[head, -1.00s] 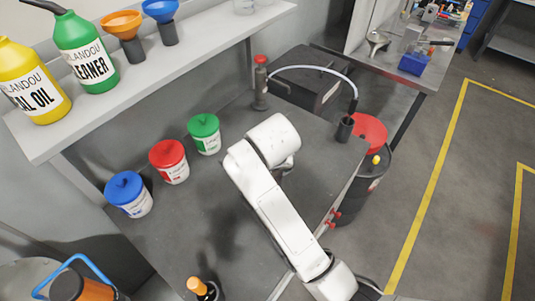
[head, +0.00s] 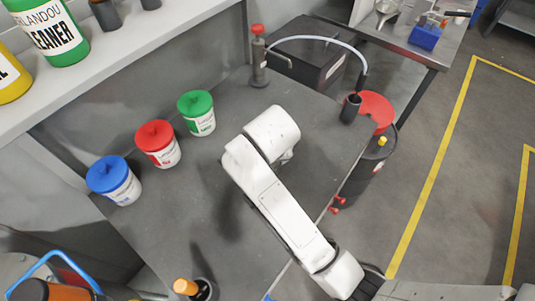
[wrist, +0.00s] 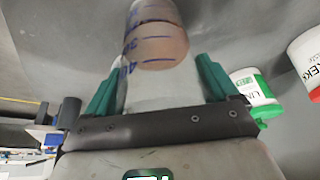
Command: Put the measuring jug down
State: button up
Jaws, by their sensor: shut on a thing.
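The measuring jug (wrist: 158,45) is clear, with blue marks and a brownish patch behind or inside its upper part. It shows in the wrist view between the green fingers of my gripper (wrist: 157,80). The gripper is shut on the jug. In the head view my white arm reaches over the dark grey bench (head: 205,180) and hides the gripper and jug. I cannot tell whether the jug touches the bench.
Blue (head: 113,180), red (head: 157,143) and green (head: 196,112) lidded tubs stand along the bench's left side. An orange-topped bottle (head: 187,287) is at the near edge. A red-topped pump (head: 259,60) stands at the back. The bench's middle has bare room.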

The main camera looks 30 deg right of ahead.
jog(key=shift+f, duration=0.15)
jog(key=o, duration=1.2)
jog(key=shift+c, duration=0.2)
jog(key=shift+p+v, duration=1.9)
jog(key=shift+v, duration=3.75)
jog(key=shift+a+r+p, duration=0.1)
jog(key=shift+r+p, duration=0.3)
jog(key=shift+s, duration=0.1)
